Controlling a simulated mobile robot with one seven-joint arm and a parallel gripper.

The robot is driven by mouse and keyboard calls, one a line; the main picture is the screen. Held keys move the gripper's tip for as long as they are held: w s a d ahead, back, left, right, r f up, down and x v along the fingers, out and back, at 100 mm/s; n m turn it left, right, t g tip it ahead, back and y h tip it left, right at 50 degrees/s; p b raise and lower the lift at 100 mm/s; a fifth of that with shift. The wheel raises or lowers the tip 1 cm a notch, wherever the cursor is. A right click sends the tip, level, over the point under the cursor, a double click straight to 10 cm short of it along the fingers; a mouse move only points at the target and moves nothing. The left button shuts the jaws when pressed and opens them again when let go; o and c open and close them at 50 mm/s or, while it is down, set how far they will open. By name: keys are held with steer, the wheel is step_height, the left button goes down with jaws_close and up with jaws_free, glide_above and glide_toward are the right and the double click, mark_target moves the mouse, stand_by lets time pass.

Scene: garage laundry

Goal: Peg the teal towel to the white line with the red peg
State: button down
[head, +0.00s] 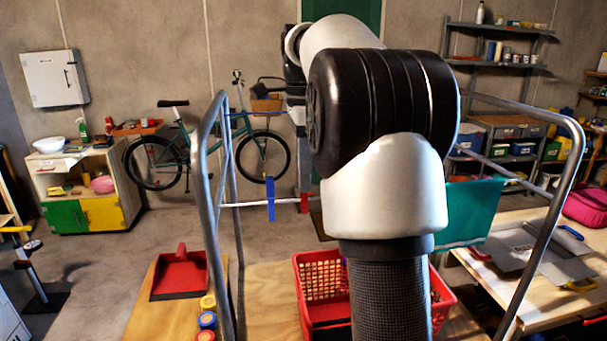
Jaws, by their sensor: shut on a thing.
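The white line (240,204) runs across the metal rack and passes behind my arm. The teal towel (475,208) hangs in the right part of the rack, its left part hidden by my arm. My gripper (304,190) points down beside the line, left of my arm's big black joint. It is small in the picture and partly hidden. It is shut on the red peg (304,204), which shows as a small red patch at line height. I cannot tell whether the peg touches the line.
A blue strip (271,198) hangs at the line's left part. The metal rack's rails (199,150) stand on both sides. A red basket (322,278) sits below.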

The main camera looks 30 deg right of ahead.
steer(key=shift+r+p, duration=1.9)
steer(key=shift+r, duration=0.4)
steer(key=shift+s+f, duration=0.1)
